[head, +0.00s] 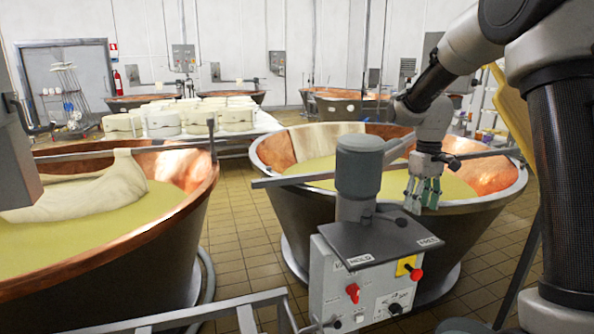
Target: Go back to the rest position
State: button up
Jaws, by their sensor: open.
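My gripper (422,194) hangs from my arm on the right side of the head view, fingers pointing down. Its fingers are spread and nothing shows between them. It appears over the front right part of the right copper vat (275,152), which holds yellow liquid and a pale cloth at its back rim. How high the fingers are above the liquid is hard to tell. My arm comes in from the right edge of the view.
A grey control box (357,290) with a motor (359,165) stands before the right vat. A left vat (180,165) holds liquid and a draped cloth (85,187). A table of white moulds (178,123) stands behind. Tiled floor (240,250) shows between the vats.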

jog(key=s+d+r+m+t, duration=0.1)
jog(key=s+r, duration=0.4)
jog(key=s, duration=0.9)
jog(key=s+r+m+t, duration=0.3)
jog(key=s+r+t, duration=0.1)
jog(key=s, duration=1.1)
jog(key=shift+d+r+m, duration=0.35)
jog(key=shift+r+m, duration=0.05)
jog(key=shift+r, duration=0.15)
